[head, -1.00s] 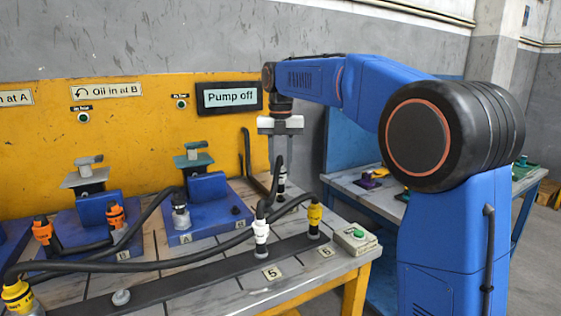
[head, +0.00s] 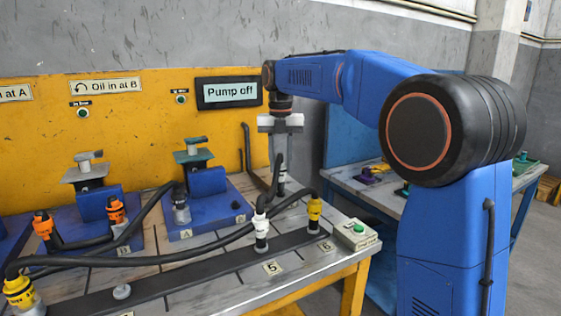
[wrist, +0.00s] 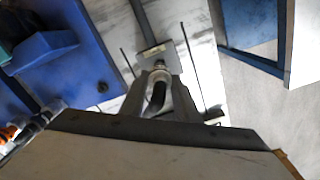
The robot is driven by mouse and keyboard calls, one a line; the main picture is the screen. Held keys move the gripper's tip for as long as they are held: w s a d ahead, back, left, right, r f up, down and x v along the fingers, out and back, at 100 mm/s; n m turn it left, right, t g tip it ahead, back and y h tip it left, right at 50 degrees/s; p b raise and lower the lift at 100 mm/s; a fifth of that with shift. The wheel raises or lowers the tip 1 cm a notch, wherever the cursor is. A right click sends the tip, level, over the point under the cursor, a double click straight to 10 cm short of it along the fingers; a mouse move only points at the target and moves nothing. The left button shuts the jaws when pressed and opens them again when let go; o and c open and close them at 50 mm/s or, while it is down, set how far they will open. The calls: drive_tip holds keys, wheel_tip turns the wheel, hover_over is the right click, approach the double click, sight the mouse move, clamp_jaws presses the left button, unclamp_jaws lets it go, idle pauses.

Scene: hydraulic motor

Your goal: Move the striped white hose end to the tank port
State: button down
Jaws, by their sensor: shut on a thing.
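My gripper (head: 281,152) points straight down over the back right of the bench, shut on the white hose end (head: 281,180). Its stripes are too small to make out. Its black hose curves down beside the fingers to the bench. In the wrist view my gripper's fingers (wrist: 160,92) close around a dark hose piece. Just beyond them a pale round fitting (wrist: 160,66) shows by a small labelled plate (wrist: 152,52). I cannot tell whether this is the tank port or whether the hose end is seated.
A plain white connector (head: 261,232) stands at position 5 and a yellow one (head: 314,212) at position 6 on the dark front rail (head: 190,275). A green-button box (head: 357,233) sits at the right corner. A dark pipe (head: 246,148) rises behind. Black hoses cross the bench.

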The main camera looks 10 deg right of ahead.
drive_tip(key=shift+f, duration=0.5)
drive_tip(key=c, duration=1.3)
unclamp_jaws()
drive_tip(key=shift+o, duration=0.2)
drive_tip(key=shift+r, duration=2.95)
